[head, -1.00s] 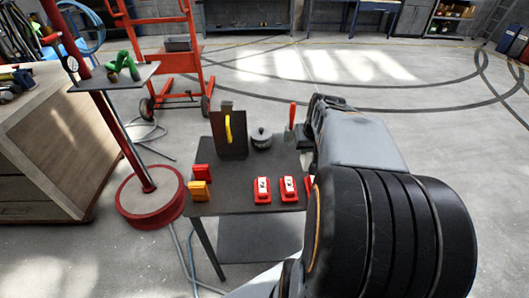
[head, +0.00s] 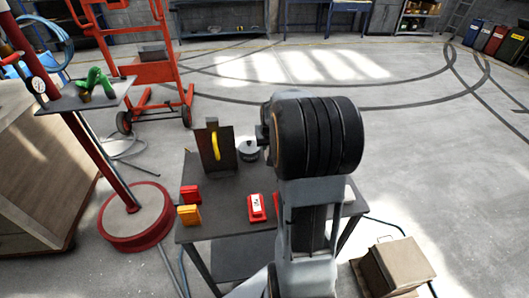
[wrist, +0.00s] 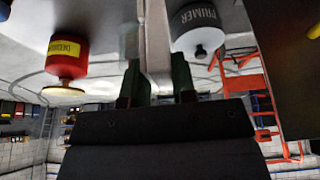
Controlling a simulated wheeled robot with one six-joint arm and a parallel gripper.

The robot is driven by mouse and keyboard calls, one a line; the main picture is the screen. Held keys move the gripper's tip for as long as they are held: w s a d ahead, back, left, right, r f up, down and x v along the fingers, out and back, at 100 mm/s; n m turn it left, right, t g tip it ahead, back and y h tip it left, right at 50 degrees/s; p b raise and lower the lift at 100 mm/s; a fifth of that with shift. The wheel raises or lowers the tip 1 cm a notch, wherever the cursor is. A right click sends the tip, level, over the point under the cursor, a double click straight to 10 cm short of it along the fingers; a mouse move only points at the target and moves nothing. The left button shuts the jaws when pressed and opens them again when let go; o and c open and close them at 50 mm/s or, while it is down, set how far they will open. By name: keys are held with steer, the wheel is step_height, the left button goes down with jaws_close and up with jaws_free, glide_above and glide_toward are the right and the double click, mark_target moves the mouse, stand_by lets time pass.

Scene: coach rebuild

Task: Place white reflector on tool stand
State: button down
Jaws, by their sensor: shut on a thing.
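My gripper (wrist: 158,78) shows in the wrist view with two dark green fingers, shut on a pale, whitish thing (wrist: 157,45) between them; its outline is blurred, so I cannot confirm it is the white reflector. In the head view my arm stands upright over the dark table and hides the fingertips. A red post with a round base (head: 135,215) carries a small grey shelf (head: 72,103) holding a green item (head: 96,82); it may be the tool stand. A red block (head: 190,194) and an amber block (head: 189,214) sit at the table's left edge.
The dark table (head: 222,222) holds an upright plate with a yellow handle (head: 214,146), a grey pot (head: 248,152) and a red item (head: 257,208). The wrist view shows a red can (wrist: 67,60) and a primer can (wrist: 197,30). A box (head: 398,268) stands right.

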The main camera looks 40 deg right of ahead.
mark_target(265, 153)
steer(key=shift+w+d+f, duration=0.1)
steer(key=shift+w+f, duration=0.65)
steer(key=shift+f, duration=0.15)
steer(key=shift+w+f, duration=0.7)
steer(key=shift+f, duration=1.75)
steer(key=shift+f, duration=0.2)
steer(key=c, duration=0.9)
jaws_free()
steer(key=shift+r, duration=0.1)
steer(key=shift+c, duration=0.2)
